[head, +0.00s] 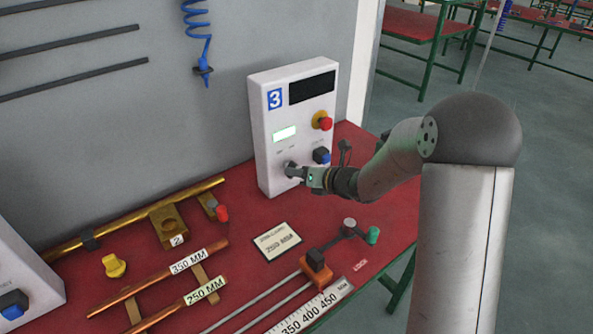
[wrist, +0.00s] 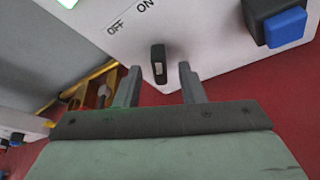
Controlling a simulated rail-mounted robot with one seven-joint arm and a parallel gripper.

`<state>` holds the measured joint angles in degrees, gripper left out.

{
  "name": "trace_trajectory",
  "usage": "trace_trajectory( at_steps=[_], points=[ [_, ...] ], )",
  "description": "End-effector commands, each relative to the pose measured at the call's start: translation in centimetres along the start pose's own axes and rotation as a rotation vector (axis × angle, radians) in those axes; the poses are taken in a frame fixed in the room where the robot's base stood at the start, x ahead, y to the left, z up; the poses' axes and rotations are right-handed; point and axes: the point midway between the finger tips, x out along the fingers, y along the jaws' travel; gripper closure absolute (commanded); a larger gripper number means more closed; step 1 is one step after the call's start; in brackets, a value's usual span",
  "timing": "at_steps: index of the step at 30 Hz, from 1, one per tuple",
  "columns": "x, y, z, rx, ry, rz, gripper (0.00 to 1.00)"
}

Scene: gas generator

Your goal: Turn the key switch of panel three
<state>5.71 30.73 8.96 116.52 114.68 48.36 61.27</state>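The white panel three (head: 292,110) stands at the back of the red bench and bears a blue "3" label. Its black key switch (wrist: 158,65) shows in the wrist view below the OFF and ON marks. My gripper (wrist: 160,72) is open. Its two fingertips stand on either side of the key, with a visible gap on both sides.
A blue switch (head: 321,155) and a red emergency button (head: 325,123) sit on the panel right of and above my gripper.

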Motion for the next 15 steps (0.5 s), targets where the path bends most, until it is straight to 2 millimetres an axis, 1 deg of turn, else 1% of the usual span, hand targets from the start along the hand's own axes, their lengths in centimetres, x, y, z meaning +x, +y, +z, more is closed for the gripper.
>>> trace_trajectory(
  at_steps=[1, 4, 13, 14, 15],
  points=[
    [0.52, 0.04, -0.03, 0.0, 0.002, 0.001, 0.64],
    [1.12, 0.06, -0.01, -0.001, 0.001, 0.001, 0.64],
    [1.33, 0.02, -0.04, -0.001, 0.0, 0.0, 0.64],
    [1.32, 0.02, -0.03, -0.001, 0.0, 0.0, 0.69],
    [1.32, 0.02, -0.03, -0.001, 0.0, 0.0, 0.8]
  ],
)
